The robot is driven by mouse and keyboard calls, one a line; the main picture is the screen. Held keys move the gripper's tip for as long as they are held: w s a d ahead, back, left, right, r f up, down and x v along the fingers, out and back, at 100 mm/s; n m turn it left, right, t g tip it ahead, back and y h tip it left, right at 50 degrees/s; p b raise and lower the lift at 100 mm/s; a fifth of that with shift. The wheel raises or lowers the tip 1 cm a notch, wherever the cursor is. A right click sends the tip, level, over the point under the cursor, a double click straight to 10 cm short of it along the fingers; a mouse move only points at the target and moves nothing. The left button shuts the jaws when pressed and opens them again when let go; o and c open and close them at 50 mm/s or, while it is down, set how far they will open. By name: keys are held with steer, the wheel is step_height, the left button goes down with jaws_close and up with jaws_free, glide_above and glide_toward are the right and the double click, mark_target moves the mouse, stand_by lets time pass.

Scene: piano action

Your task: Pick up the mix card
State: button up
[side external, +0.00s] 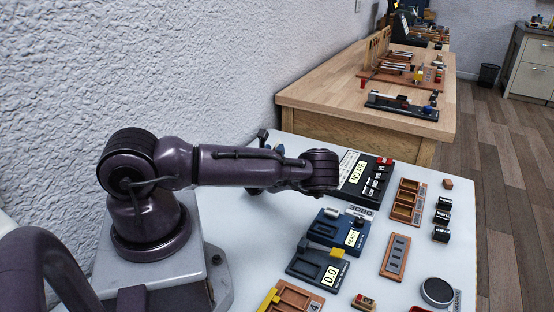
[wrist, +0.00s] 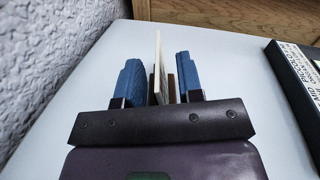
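A thin, pale card (wrist: 158,58) stands upright on edge in the wrist view. I take it to be the mix card; its face is seen almost edge-on, so no print is readable. A brown piece (wrist: 171,86), perhaps its holder, shows beside its lower part. My gripper (wrist: 157,75) is open, with one blue finger on each side of the card. A gap shows between the card and each finger. The card's lower end is hidden behind the gripper body. In the side external view my arm hides most of the gripper and the card cannot be made out.
A black box with a white label (wrist: 296,70) stands to the right; it also shows in the side external view (side external: 365,179). A blue device (side external: 338,234), brown trays (side external: 406,202) and small parts crowd the white table's right. The wall is left, a wooden bench (side external: 330,95) beyond.

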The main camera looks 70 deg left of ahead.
steer(key=shift+w+a, duration=0.35)
steer(key=shift+a, duration=0.1)
jaws_close()
